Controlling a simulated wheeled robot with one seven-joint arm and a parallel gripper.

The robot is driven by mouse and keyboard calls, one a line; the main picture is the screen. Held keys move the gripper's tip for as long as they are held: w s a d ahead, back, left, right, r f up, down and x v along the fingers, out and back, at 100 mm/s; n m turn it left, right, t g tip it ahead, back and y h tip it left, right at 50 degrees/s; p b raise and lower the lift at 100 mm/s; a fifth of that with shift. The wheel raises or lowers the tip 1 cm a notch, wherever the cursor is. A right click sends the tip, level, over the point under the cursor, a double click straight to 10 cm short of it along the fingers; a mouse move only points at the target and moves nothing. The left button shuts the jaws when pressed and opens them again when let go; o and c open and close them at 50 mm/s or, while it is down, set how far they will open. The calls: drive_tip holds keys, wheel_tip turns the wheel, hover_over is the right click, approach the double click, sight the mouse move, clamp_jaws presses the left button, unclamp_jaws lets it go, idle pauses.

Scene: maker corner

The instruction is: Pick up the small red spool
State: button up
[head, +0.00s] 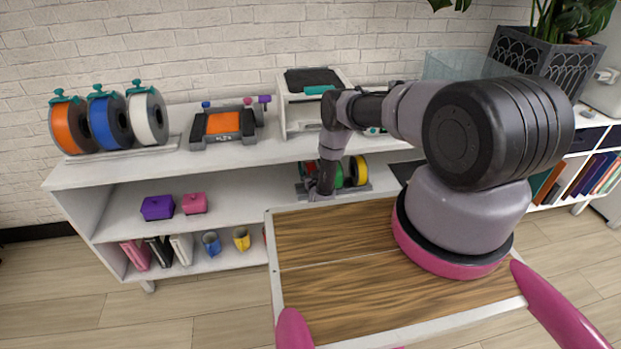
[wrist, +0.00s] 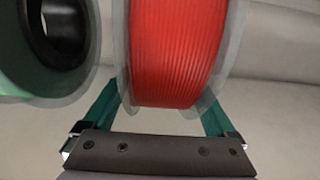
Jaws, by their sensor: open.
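The small red spool (wrist: 178,50) fills the upper middle of the wrist view, with red filament between clear flanges. My gripper (wrist: 163,100) is open, its teal fingers reaching up on either side of the spool's lower part. The fingertips are partly hidden by the flanges, so I cannot tell whether they touch it. In the head view my gripper (head: 322,190) is down at the spool rack on the middle shelf, and it and my arm hide most or all of the red spool.
A green spool (wrist: 72,85) stands close left of the red one in the wrist view. In the head view a yellow spool (head: 360,171) sits on the same rack. The white upper shelf (head: 235,152) is above. Purple (head: 157,207) and pink (head: 195,203) boxes stand left.

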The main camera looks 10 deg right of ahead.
clamp_jaws()
drive_tip(key=shift+w, duration=0.1)
drive_tip(key=shift+r, duration=0.15)
